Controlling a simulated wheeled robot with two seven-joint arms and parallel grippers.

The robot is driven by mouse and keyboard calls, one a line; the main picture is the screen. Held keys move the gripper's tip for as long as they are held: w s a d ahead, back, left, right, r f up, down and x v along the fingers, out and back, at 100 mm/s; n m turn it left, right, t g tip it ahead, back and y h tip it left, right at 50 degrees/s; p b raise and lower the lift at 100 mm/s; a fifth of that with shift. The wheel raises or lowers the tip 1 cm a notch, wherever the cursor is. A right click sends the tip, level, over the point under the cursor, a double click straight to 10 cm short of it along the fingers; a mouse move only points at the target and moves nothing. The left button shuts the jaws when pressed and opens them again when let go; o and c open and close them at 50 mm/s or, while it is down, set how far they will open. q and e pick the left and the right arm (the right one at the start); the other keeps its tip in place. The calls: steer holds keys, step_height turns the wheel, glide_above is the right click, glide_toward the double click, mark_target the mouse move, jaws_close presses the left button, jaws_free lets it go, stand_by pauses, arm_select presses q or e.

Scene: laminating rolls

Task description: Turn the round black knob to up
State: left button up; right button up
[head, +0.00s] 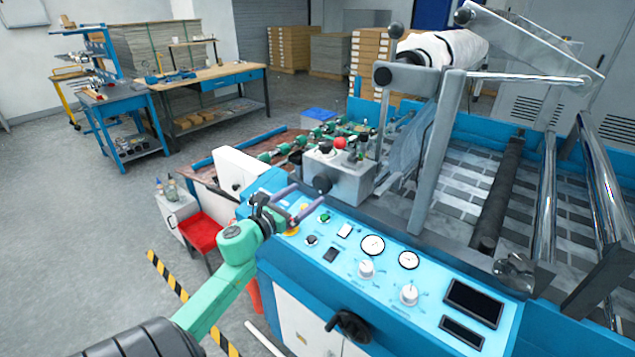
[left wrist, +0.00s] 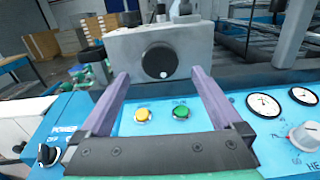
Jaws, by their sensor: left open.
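The round black knob (head: 322,184) is on the front face of a grey box (head: 350,182) that stands on the blue machine. In the left wrist view the knob (left wrist: 158,62) faces me, with a small white mark near its bottom edge. My left gripper (head: 309,199) is open, with its two purple fingers pointing at the box. In the left wrist view the fingers (left wrist: 160,76) stand to either side of the knob, with nothing between them. They appear short of the knob; contact cannot be made out. My right gripper is out of view.
A black power switch (left wrist: 47,154) sits at the left. The blue panel (head: 385,283) carries gauges (head: 372,245) and white dials (head: 366,268). A black handle (head: 350,325) juts from its front.

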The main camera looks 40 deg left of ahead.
mark_target(320, 185)
arm_select(q)
steer(key=w+p, duration=0.1)
steer(key=w, duration=0.5)
steer(key=shift+w, duration=0.2)
steer(key=shift+a, duration=0.1)
steer(key=c, duration=1.2)
steer(key=shift+c, duration=0.2)
